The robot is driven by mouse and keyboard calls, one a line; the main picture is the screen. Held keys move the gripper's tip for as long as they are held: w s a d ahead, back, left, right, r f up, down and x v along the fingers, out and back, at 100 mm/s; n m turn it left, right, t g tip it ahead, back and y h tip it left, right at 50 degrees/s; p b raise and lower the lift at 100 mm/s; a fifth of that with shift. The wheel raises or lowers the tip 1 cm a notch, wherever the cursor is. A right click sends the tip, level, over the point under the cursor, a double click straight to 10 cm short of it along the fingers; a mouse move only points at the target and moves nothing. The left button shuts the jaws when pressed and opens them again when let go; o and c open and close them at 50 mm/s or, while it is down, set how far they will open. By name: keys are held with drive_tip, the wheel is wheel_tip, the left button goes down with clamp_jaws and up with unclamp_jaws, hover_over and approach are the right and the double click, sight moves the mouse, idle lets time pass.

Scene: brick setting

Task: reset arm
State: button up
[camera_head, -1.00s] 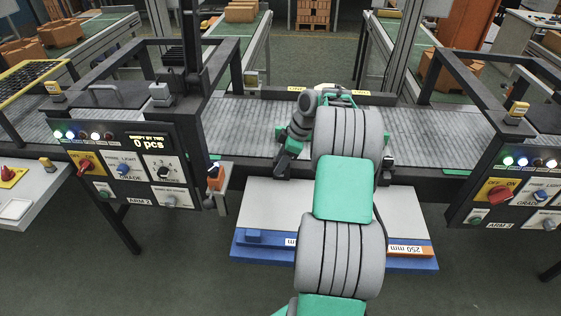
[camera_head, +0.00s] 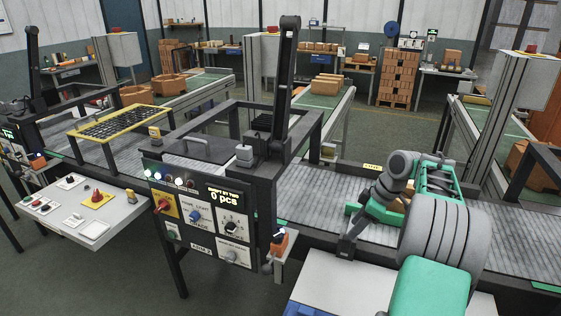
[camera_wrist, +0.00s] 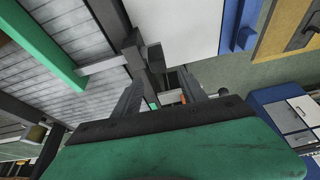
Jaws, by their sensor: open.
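My gripper (camera_head: 350,240) is at the right of the head view, at the end of my grey and green arm, low over the near edge of the grey roller conveyor (camera_head: 325,190). In the wrist view, the fingers of my gripper (camera_wrist: 160,92) are spread with a gap between them, and I see nothing held. The white board (camera_wrist: 185,28) lies beyond the fingers there; the same board (camera_head: 340,290) is partly hidden by my arm in the head view.
A control panel (camera_head: 200,212) showing 0 pcs stands left of my arm, with a black frame (camera_head: 284,100) above it. A side table (camera_head: 75,210) with knobs is at far left. Brick stacks (camera_head: 392,80) stand at the back. Dark floor is clear at lower left.

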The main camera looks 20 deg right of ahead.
drive_tip(key=s+a+r+m+h, duration=0.1)
drive_tip(key=a+r+m, duration=0.15)
drive_tip(key=a, duration=0.65)
drive_tip(key=s+a+r+m, duration=0.15)
drive_tip(key=a+r, duration=0.25)
drive_tip(key=a, duration=0.4)
drive_tip(key=s+a+f+m+h, duration=0.1)
drive_tip(key=s+a, duration=0.3)
drive_tip(key=s, duration=0.4)
drive_tip(key=s+a+f+m+h, duration=0.1)
drive_tip(key=s+a+m, duration=0.3)
drive_tip(key=s, duration=0.4)
drive_tip(key=shift+s+a+f+m+t, duration=0.3)
drive_tip(key=shift+a+f+t, duration=0.1)
drive_tip(key=shift+a+f, duration=0.4)
